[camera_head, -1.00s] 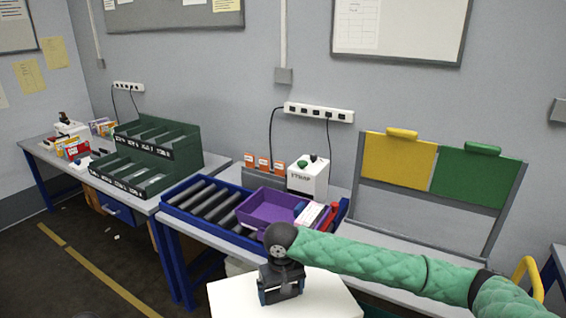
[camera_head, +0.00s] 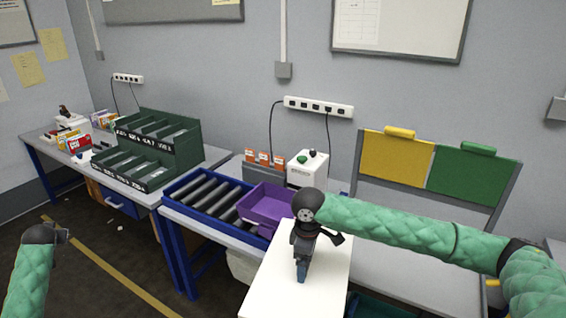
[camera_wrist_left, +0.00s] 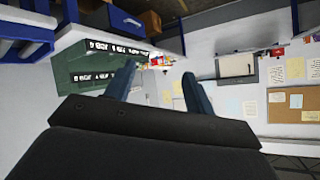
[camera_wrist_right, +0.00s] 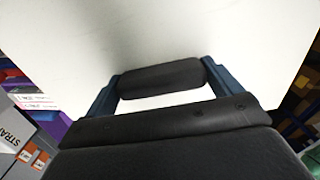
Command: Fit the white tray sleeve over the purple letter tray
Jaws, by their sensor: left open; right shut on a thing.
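The purple letter tray (camera_head: 268,204) sits on the roller conveyor, partly hidden by my right wrist and the white sleeve. The white tray sleeve (camera_head: 330,268) is held in front of and to the right of the tray, apart from it as far as I can tell. My right gripper (camera_wrist_right: 160,82) is shut on the sleeve's dark handle (camera_wrist_right: 160,78); in the head view it points down over the sleeve's top. My left gripper (camera_wrist_left: 160,85) is open and empty. Its wrist shows at the far left of the head view, well away from the tray.
The roller conveyor (camera_head: 205,205) has a blue frame and stands on the bench. A white device (camera_head: 307,171) and orange cards (camera_head: 264,158) stand behind the tray. A green sorter (camera_head: 160,150) is on the left bench. Yellow and green panels (camera_head: 398,160) stand at the right.

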